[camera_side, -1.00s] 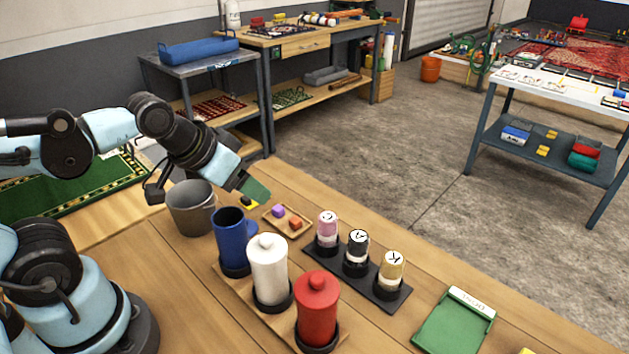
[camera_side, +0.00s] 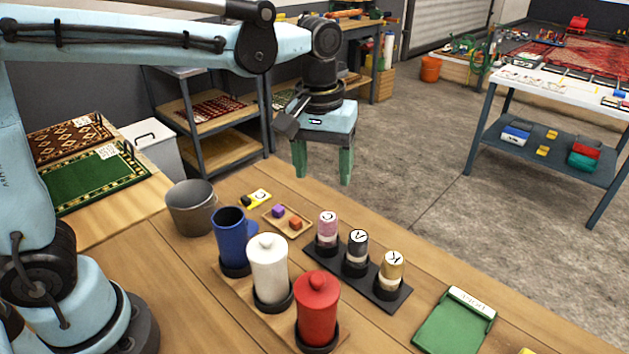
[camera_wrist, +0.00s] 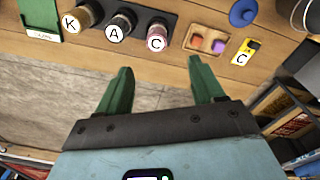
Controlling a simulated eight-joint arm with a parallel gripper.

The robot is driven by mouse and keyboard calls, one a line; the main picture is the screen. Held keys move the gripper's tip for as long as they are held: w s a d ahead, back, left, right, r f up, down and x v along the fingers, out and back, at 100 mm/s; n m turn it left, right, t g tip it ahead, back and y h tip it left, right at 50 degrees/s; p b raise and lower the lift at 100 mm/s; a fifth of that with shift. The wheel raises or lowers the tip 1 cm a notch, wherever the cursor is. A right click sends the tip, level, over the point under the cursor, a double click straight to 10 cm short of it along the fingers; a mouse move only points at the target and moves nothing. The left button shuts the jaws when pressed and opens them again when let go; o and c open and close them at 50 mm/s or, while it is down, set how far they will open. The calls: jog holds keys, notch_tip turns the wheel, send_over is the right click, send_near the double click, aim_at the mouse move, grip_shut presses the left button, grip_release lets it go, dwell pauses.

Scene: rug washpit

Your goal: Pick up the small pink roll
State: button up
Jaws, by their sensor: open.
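The small pink roll (camera_side: 327,228) stands upright in a black holder strip (camera_side: 375,284), at the end nearest the small wooden tray. Its top bears a letter that reads as C in the wrist view (camera_wrist: 157,38). Beside it in the strip stand a black-topped roll (camera_side: 357,247) marked A and a tan roll (camera_side: 391,268) marked K. My gripper (camera_side: 323,180) points down with its green fingers spread wide and nothing between them. It hangs above and behind the pink roll, near the table's far edge. In the wrist view the roll lies ahead of and between the fingertips (camera_wrist: 162,65).
A small tray (camera_side: 300,229) with a purple and an orange block is beside the strip. Blue, white (camera_side: 268,270) and red canisters stand in front; a grey bucket (camera_side: 191,208) is at left. A green pad (camera_side: 453,322) lies right.

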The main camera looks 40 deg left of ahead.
aim_at(328, 217)
jog(key=shift+g, duration=0.3)
jog(key=shift+w+d+f, duration=0.1)
jog(key=shift+d+f, duration=0.05)
jog(key=shift+f, duration=1.95)
jog(key=shift+w+d+f, duration=0.1)
jog(key=shift+f, duration=1.95)
jog(key=shift+w+d+f, duration=0.1)
jog(key=shift+d+f, duration=0.05)
jog(key=shift+f, duration=1.95)
jog(key=c, duration=1.1)
jog(key=shift+r, duration=0.2)
